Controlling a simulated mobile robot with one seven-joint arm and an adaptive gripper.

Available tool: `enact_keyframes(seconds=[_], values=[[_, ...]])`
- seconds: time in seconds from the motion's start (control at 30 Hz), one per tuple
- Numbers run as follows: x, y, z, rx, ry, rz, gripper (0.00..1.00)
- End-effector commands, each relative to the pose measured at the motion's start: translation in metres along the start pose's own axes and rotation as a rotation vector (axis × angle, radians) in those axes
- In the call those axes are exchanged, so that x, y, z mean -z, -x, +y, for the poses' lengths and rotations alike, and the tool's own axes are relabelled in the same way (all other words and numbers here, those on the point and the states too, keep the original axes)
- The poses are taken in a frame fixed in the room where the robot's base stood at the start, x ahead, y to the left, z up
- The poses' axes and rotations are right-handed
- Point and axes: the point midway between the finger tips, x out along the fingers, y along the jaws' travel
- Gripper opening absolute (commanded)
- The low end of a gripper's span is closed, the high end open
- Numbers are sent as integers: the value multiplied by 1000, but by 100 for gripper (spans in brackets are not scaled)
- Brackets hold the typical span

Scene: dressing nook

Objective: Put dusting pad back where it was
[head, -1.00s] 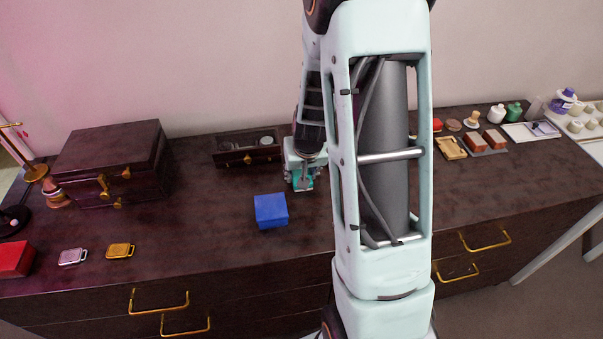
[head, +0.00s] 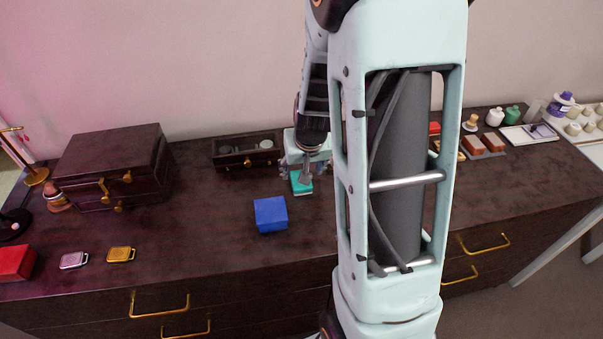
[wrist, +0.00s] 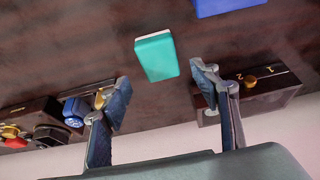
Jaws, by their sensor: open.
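The dusting pad appears to be the teal block with a pale edge (head: 301,184), lying on the dark dresser top behind and right of a blue box (head: 270,214). In the wrist view the pad (wrist: 157,58) lies beyond the fingertips, with a gap to each finger. My gripper (head: 303,168) is open and empty just above and behind the pad in the head view; both spread fingers (wrist: 161,90) show in the wrist view. My arm hides part of the dresser to the right.
An open small drawer box (head: 247,151) stands left of my gripper, and a dark case (head: 112,170) farther left. A silver tin (head: 74,260), a gold tin (head: 121,254) and a red box (head: 15,262) lie front left. Bottles and blocks stand back right. The front middle is clear.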

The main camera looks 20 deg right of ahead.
Motion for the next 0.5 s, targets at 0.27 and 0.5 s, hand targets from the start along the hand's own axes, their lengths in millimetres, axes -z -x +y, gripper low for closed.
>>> enact_keyframes(seconds=[0.27, 0.5], values=[[1, 48, -1, 1, 1, 2, 57], [0, 63, 0, 0, -1, -1, 57]])
